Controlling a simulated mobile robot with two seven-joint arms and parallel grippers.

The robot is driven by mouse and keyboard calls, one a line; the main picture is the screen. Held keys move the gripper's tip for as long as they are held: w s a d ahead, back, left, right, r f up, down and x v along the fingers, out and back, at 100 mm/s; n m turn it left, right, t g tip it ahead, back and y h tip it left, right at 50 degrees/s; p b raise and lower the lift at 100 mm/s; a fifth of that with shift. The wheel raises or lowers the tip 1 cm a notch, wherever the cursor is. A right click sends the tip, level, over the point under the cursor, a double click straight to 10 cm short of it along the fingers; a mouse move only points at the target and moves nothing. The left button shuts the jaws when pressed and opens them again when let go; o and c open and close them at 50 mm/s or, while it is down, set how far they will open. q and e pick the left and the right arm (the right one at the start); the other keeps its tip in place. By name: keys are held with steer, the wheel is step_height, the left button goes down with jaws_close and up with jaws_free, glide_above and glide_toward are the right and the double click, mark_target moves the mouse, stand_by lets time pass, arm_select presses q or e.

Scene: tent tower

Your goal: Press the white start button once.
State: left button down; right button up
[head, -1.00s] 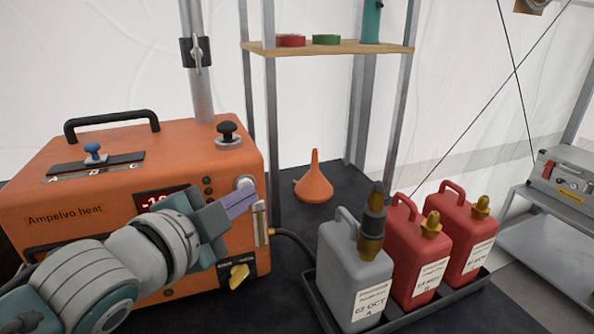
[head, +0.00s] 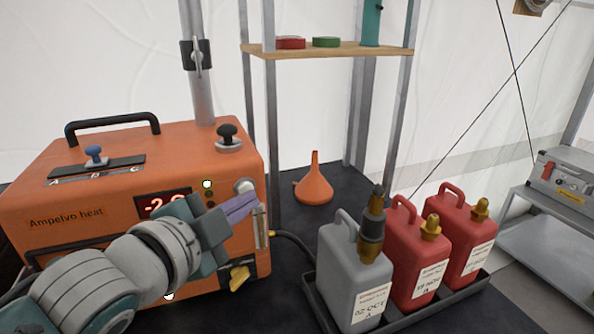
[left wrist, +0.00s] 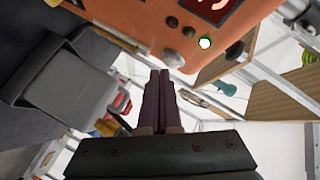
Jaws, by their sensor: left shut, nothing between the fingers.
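The white start button (head: 244,185) is a round button on the front of the orange Ampelvo heat box (head: 60,195). It also shows in the left wrist view (left wrist: 173,58), just past my fingertips. My left gripper (head: 250,202) is shut and empty, its purple-grey fingers pointing at the panel just below the button. The fingers (left wrist: 160,75) partly cover the panel, and I cannot tell whether they touch the button. A lamp (head: 207,184) above left of the button is lit greenish white. The red display (head: 163,204) is partly hidden by my arm. My right gripper is not seen.
A yellow knob (head: 239,276) sits low on the box's front. A black tray (head: 402,318) with one grey jerrycan (head: 350,265) and two red ones stands at the right. An orange funnel (head: 314,185) stands behind, near a metal shelf frame.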

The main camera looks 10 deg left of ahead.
arm_select(q)
steer(key=shift+s+d, duration=0.15)
steer(key=shift+s, duration=0.15)
steer(key=s+d+p, duration=0.1)
steer(key=s, duration=0.1)
steer(key=s+d, duration=0.2)
steer(key=shift+p, duration=0.35)
steer(key=shift+a, duration=0.1)
stand_by(0.5)
